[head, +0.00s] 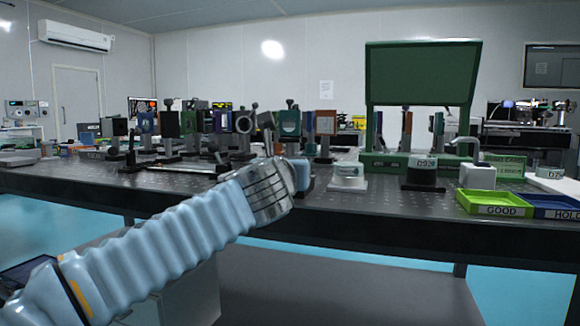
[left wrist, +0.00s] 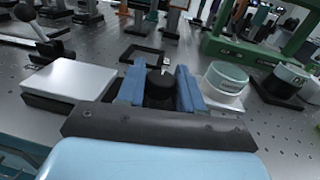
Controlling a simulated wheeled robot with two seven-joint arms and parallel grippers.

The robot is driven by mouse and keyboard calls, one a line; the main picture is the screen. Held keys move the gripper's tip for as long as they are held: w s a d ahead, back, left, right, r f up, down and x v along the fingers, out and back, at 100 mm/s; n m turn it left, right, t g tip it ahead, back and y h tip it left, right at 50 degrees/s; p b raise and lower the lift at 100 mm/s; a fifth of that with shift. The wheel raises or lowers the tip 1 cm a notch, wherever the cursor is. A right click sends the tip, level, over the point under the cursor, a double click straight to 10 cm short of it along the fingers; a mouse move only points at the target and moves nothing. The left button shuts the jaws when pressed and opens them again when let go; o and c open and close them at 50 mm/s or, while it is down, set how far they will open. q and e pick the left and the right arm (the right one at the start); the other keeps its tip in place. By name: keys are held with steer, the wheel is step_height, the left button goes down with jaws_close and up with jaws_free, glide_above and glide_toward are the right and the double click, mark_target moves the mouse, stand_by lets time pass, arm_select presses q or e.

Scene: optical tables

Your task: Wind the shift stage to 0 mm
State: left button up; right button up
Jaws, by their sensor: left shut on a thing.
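My left arm comes in from the left in the head view, and its gripper (head: 301,176) is at the front part of the dark optical table. In the left wrist view the two blue fingers of the left gripper (left wrist: 160,88) stand on either side of a round black knob (left wrist: 160,84) and are shut on it. What the knob is fixed to is hidden by the fingers and the wrist. A white-topped block (left wrist: 70,80) lies just left of the fingers. No stage scale or reading can be made out. My right gripper is in neither view.
A round pale container (head: 349,174) and a dark cylinder labelled D92 (head: 422,171) stand right of the gripper. A lever with a black ball (left wrist: 52,46) is at the upper left. Several optic mounts stand behind. A green GOOD tray (head: 492,206) is at the right.

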arm_select(q)
steer(key=o, duration=0.9)
steer(key=shift+o, duration=0.2)
steer(key=s+a, duration=0.2)
steer(key=s, duration=1.1)
steer(key=shift+s+a+b, duration=0.3)
steer(key=shift+b, duration=0.15)
